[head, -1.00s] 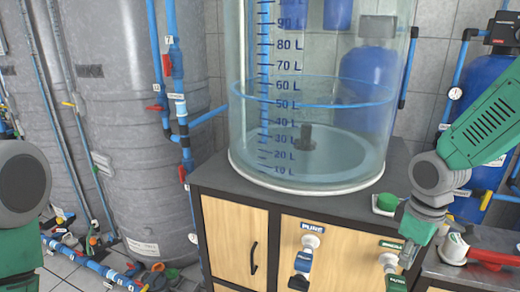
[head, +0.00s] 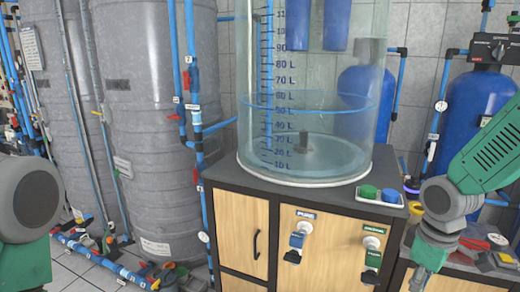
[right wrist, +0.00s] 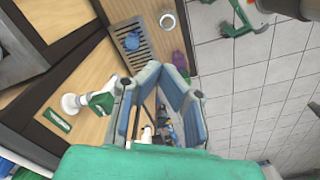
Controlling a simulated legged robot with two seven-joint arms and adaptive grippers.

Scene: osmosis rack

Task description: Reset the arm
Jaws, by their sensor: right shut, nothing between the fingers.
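My right arm (head: 484,150) comes in from the right in the head view, its green forearm sloping down to a grey wrist joint. My right gripper (head: 420,278) hangs low at the bottom edge, in front of the cabinet's right side. It is shut and empty. In the right wrist view its blue-grey fingers (right wrist: 160,78) converge with nothing held. My left arm (head: 28,205) shows at the left edge, with a grey joint and a green link. My left gripper is outside both views.
A clear graduated tank (head: 310,110) stands on the dark-topped cabinet (head: 235,230). A white tray (head: 372,201) holding green and blue cups lies at its right front. Valve taps (head: 373,245) jut from the cabinet front. Large grey tanks (head: 160,120) stand left, blue cylinders (head: 482,110) right.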

